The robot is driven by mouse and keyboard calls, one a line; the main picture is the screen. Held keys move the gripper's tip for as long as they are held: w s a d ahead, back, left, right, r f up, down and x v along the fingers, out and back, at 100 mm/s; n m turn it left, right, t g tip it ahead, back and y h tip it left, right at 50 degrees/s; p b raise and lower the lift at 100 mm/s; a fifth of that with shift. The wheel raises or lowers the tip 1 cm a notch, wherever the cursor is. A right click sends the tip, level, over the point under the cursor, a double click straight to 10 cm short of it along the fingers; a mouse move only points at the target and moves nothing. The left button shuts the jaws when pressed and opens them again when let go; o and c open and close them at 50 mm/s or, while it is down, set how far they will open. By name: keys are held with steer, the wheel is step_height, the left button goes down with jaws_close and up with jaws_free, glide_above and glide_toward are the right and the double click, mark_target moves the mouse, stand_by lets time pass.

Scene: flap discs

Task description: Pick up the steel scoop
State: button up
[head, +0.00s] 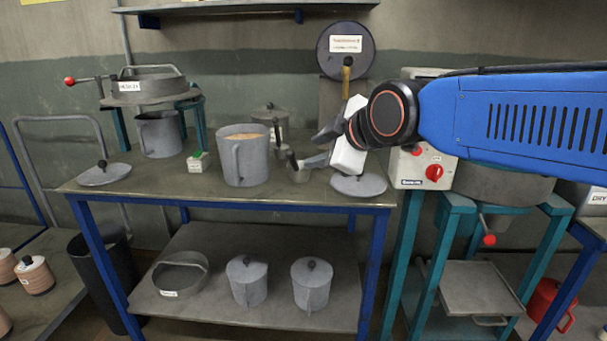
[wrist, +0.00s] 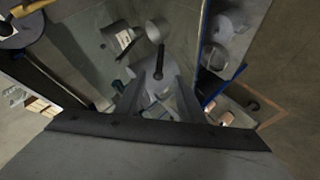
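The steel scoop (head: 300,174), a small grey cup with a dark handle, is on the table between the large grey jug and a flat lid. My gripper (head: 311,150) comes in from the right just above it, with its two dark fingers apart. In the head view the lower fingertip overlaps the scoop's handle end, and I cannot tell whether they touch. In the wrist view my gripper (wrist: 159,88) has its fingers spread with a gap between them. A dark handle (wrist: 158,62), seemingly the scoop's, shows between and beyond the fingertips.
The large jug (head: 240,160), filled with tan material, stands left of the scoop. A lid (head: 358,186) lies right, below my gripper. A lidded pot (head: 271,115) stands behind. The blue-framed table (head: 210,195) has bare room along its front edge. A grey machine (head: 425,165) stands right.

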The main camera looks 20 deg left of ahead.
mark_target(293, 165)
steer(key=x, duration=1.3)
steer(key=shift+w+a, duration=0.1)
steer(key=shift+w, duration=0.05)
jaws_close()
